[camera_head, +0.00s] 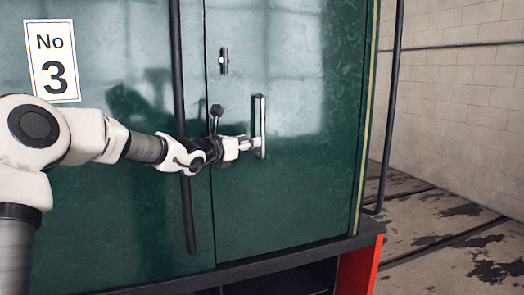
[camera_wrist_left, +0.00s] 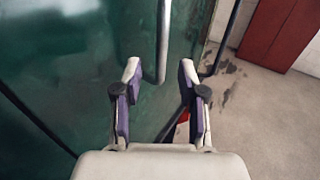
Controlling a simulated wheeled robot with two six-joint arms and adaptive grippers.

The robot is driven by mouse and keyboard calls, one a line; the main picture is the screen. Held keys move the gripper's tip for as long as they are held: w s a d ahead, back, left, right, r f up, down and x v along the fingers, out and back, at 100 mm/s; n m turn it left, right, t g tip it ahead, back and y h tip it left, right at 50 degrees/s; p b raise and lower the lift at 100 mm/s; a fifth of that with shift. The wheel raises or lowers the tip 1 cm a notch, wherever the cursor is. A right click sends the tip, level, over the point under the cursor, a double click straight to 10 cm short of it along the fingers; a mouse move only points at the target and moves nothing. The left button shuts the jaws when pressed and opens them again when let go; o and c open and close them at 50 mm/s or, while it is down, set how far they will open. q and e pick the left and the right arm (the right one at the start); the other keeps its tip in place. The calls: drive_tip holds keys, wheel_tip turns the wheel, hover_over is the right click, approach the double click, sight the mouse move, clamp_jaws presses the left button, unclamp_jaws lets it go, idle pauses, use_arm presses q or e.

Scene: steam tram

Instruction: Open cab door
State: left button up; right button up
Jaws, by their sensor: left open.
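The green cab door (camera_head: 300,180) is the panel right of a vertical seam, and it looks closed. A pale vertical bar handle (camera_head: 260,110) stands on its left part. My left gripper (camera_head: 247,143) reaches in from the left to the handle's lower part. In the left wrist view the gripper (camera_wrist_left: 160,72) has its two purple-padded fingers apart. The handle (camera_wrist_left: 163,40) ends between the fingertips, with gaps visible on both sides; I cannot tell whether it touches a finger. The door (camera_wrist_left: 90,50) also shows behind the fingers. My right gripper is not in view.
A dark vertical rail (camera_head: 188,215) passes by my left forearm. A small latch (camera_head: 224,61) sits above the handle. A white No 3 plate (camera_head: 53,61) is at the left. A dark pole (camera_head: 390,110) and open stained floor (camera_head: 440,240) lie to the right.

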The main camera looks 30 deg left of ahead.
sight(261, 128)
use_arm(q)
drive_tip(key=w+r+p, duration=0.1)
drive_tip(key=w, duration=0.1)
drive_tip(key=w+r+p, duration=0.1)
drive_tip(key=w+p, duration=0.1)
drive_tip(key=w+d+p, duration=0.1)
drive_tip(key=w+p, duration=0.1)
drive_tip(key=w, duration=0.1)
drive_tip(key=shift+r, duration=0.4)
drive_tip(key=shift+f, duration=0.1)
clamp_jaws()
